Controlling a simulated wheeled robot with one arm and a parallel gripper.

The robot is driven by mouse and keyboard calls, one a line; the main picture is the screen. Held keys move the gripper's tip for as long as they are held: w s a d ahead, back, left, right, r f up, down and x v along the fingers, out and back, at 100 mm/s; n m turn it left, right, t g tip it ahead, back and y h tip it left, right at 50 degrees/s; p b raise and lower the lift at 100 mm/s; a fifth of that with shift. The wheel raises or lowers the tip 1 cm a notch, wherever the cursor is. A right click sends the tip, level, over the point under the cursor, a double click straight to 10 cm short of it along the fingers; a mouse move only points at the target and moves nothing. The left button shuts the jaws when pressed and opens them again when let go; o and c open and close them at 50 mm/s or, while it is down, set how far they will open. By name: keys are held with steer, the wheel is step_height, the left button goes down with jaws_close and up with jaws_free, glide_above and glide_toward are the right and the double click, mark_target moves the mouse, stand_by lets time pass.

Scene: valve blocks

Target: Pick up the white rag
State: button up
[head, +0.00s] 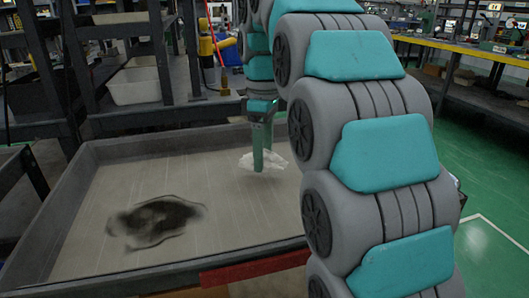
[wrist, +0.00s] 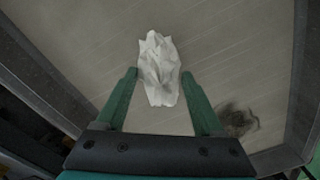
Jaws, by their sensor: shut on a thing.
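The white rag (head: 275,161) is a crumpled white piece at the far right part of the shallow tray (head: 115,225). In the wrist view the rag (wrist: 158,50) lies between the two green fingers of my gripper (wrist: 159,76), with much of it reaching past the fingertips. My gripper (head: 260,163) points down over the tray and is shut on the rag. I cannot tell whether the rag is clear of the tray floor. My arm hides part of the tray's right side in the head view.
A dark stain (head: 155,218) marks the tray floor at the left; it also shows in the wrist view (wrist: 236,121). The tray has raised grey walls. Behind it stands a dark rack with pale bins (head: 135,84). A workbench (head: 470,50) stands at the right over green floor.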

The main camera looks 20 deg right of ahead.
steer(key=s+a, duration=0.2)
steer(key=s, duration=0.2)
steer(key=s+a+r, duration=0.1)
steer(key=s+a, duration=0.1)
steer(key=s, duration=0.3)
steer(key=s+a+b, duration=0.1)
steer(key=s+a, duration=0.1)
steer(key=s, duration=0.2)
steer(key=shift+s+r, duration=0.15)
steer(key=shift+r, duration=0.05)
